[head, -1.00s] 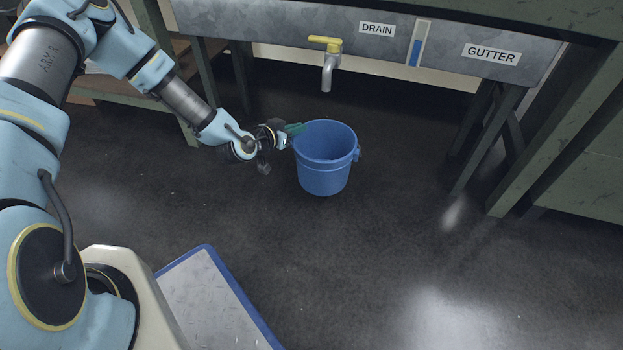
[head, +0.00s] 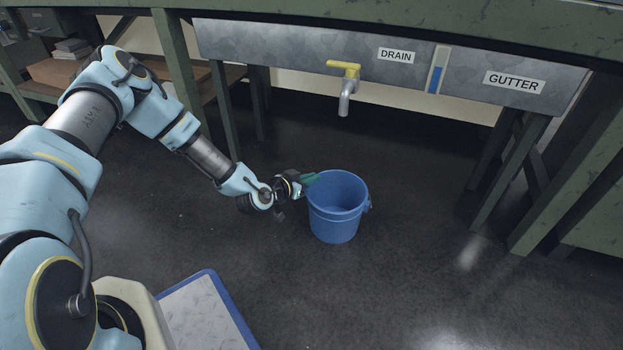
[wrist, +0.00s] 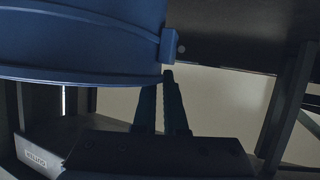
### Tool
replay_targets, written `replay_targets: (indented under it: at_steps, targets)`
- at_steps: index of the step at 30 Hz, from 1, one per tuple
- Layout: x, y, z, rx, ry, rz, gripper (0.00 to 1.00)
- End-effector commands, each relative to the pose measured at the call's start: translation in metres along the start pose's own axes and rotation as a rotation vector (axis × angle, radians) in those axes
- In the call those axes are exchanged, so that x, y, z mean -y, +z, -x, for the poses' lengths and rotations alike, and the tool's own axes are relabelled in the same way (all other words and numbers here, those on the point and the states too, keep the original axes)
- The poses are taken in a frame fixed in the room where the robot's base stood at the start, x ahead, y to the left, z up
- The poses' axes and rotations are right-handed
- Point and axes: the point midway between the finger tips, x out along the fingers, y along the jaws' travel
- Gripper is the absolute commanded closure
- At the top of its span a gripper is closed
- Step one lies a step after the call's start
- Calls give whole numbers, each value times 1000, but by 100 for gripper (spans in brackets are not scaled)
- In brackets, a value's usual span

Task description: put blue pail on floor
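The blue pail (head: 336,220) is upright and empty inside as far as I can see, in the middle of the head view. Its wall and rim fill the upper left of the wrist view (wrist: 80,40), with a handle lug at its side. My gripper (head: 311,180) meets the pail's rim on its left side, with the green fingers closed on the rim. In the wrist view the fingers (wrist: 158,80) are close together at the rim, and their tips are partly hidden. The dark floor (head: 400,290) lies below; I cannot tell whether the pail's base touches it.
A metal gutter (head: 290,55) with a yellow-handled drain tap (head: 344,85) hangs above and behind the pail. Green table legs stand left and right. A blue-edged platform (head: 205,315) lies at the lower left. The floor around the pail is clear.

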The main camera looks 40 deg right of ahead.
Motion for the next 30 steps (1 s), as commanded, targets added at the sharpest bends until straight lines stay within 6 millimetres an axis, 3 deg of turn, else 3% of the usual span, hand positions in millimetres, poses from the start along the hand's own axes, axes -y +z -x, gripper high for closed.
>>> replay_targets:
  at_steps: [1,6,17,30]
  targets:
    - [0,0,0,0,0,0,84]
    - [0,0,0,0,0,0,65]
    - [0,-3,6,1,0,0,64]
    - [0,-5,91,2,-1,1,64]
